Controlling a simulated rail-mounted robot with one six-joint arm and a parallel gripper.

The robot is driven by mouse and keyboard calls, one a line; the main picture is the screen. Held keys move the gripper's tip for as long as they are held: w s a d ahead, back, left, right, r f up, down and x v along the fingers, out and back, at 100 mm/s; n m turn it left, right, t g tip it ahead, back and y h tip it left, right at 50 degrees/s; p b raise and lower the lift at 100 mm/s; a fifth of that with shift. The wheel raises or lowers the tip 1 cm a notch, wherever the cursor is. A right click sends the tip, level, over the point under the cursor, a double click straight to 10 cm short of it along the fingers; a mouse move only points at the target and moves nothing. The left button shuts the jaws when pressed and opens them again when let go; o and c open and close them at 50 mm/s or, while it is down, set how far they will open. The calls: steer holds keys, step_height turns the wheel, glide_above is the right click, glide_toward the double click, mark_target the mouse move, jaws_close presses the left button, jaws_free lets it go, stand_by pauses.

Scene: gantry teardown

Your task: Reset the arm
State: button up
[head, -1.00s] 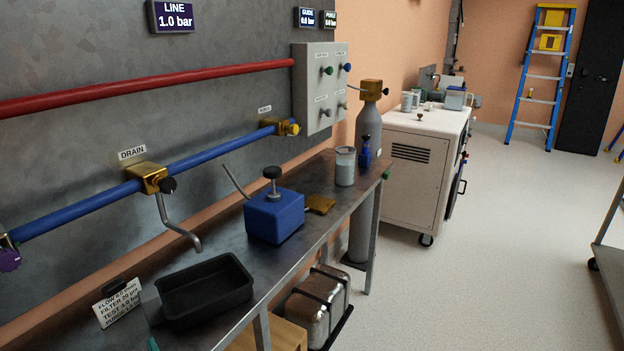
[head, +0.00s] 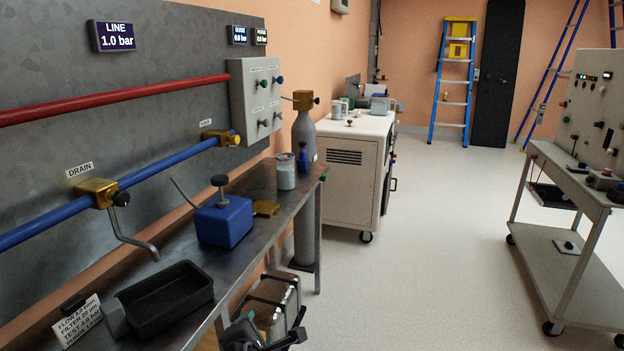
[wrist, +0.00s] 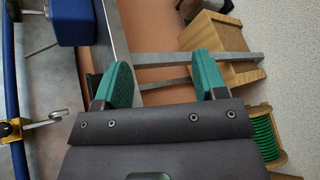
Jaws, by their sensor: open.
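My gripper (wrist: 162,78) shows in the wrist view with its two green-padded fingers spread apart and nothing between them. It is beside the front edge of the steel bench (wrist: 112,28), with a bench leg and the floor beyond the fingers. In the head view dark parts, apparently of my arm, show at the bottom edge, in front of the bench. Most of the arm is out of view.
A blue block (head: 224,221) with a black knob and a black tray (head: 165,298) are on the bench. A white cart (head: 575,170) stands right; the floor between is clear.

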steer(key=w+d+f+m+g+h, duration=0.2)
steer(key=d+f+m+g, duration=0.2)
steer(key=d+m, duration=0.5)
steer(key=w+d+f+m+g+h, duration=0.15)
steer(key=d+f+m+g, duration=0.35)
steer(key=d, duration=0.7)
steer(key=s+d+m+g+y, duration=0.3)
steer(key=s+d+m+g, duration=0.15)
steer(key=d+m, duration=0.65)
step_height(320, 180, up, 22)
steer(key=p, duration=2.2)
steer(key=shift+s+a+t, duration=0.3)
steer(key=shift+t, duration=0.15)
